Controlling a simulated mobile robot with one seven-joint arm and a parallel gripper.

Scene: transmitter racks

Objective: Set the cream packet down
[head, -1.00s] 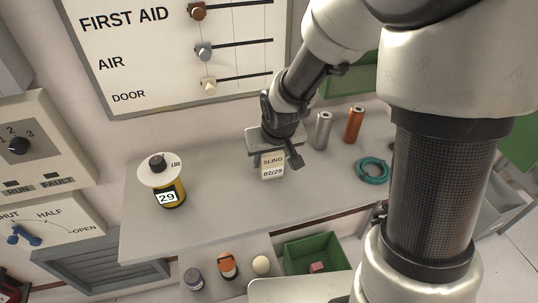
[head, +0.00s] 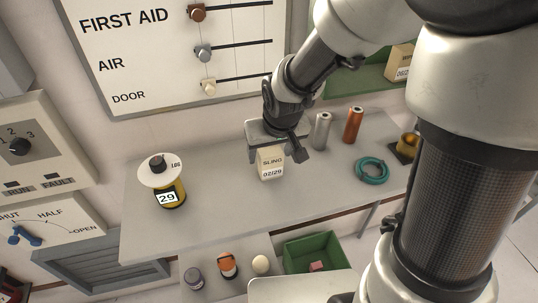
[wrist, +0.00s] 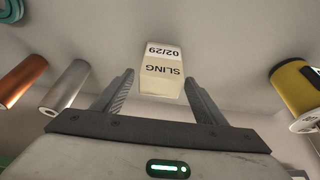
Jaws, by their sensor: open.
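The cream packet (head: 271,163), marked SLING 02/29, stands upright on the grey bench (head: 222,200). My gripper (head: 276,151) is above and behind it in the head view. In the wrist view the packet (wrist: 161,72) shows ahead of my gripper (wrist: 160,92), between the lines of the two fingers. The fingers are spread, with a clear gap on each side of the packet. My gripper is open and holds nothing.
A grey cylinder (head: 321,130), an orange cylinder (head: 353,125) and a teal ring (head: 371,169) stand or lie to the right. A yellow drum (head: 170,192) stands left. The bench between drum and packet is clear. A green bin (head: 312,255) is below the front edge.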

